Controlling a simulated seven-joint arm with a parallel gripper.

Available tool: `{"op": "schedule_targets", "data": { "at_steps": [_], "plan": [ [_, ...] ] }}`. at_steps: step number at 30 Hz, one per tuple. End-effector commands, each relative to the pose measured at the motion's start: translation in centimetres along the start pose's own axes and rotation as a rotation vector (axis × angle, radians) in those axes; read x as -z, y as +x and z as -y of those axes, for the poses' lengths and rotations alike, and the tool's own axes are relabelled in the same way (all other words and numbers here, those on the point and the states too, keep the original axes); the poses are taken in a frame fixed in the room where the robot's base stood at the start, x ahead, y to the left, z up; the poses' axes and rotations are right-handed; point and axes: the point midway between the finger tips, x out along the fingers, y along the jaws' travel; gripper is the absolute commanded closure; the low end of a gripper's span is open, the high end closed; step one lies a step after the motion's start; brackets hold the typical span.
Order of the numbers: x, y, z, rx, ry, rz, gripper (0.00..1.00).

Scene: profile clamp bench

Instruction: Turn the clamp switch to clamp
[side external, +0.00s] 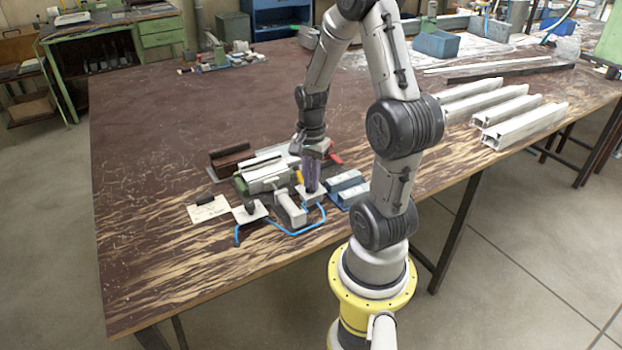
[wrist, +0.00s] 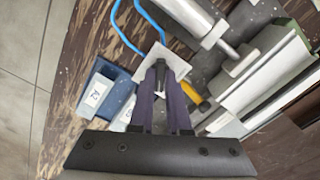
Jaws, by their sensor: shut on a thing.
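My gripper (side external: 312,186) points down over a small white plate (side external: 318,199) at the front of the clamp fixture. Its purple fingers are closed together on the clamp switch, which they mostly hide. In the wrist view the fingertips (wrist: 160,72) meet over the white plate (wrist: 174,56). The switch's setting cannot be read. The clamp cylinder (side external: 290,208) stands just left of the plate, and also shows in the wrist view (wrist: 190,14). A pale metal profile (side external: 262,168) lies in the fixture behind it.
Blue boxes (side external: 348,184) with pale labels stand right of the gripper. A blue hose (side external: 285,232) runs along the front. A second white plate (side external: 262,211) with a dark knob and a labelled card (side external: 200,213) lie left. The table's front left is clear.

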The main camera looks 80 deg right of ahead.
Motion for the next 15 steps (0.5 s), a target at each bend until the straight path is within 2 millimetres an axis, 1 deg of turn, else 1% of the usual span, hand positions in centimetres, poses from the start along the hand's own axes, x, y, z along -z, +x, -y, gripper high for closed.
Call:
{"op": "schedule_targets", "data": {
  "at_steps": [13,14,15],
  "plan": [
    [0.10,-0.17,0.08,0.004,0.014,-0.003,1.00],
    [0.10,-0.17,0.08,0.004,0.014,-0.003,0.83],
    [0.10,-0.17,0.08,0.004,0.014,-0.003,0.76]
  ]
}}
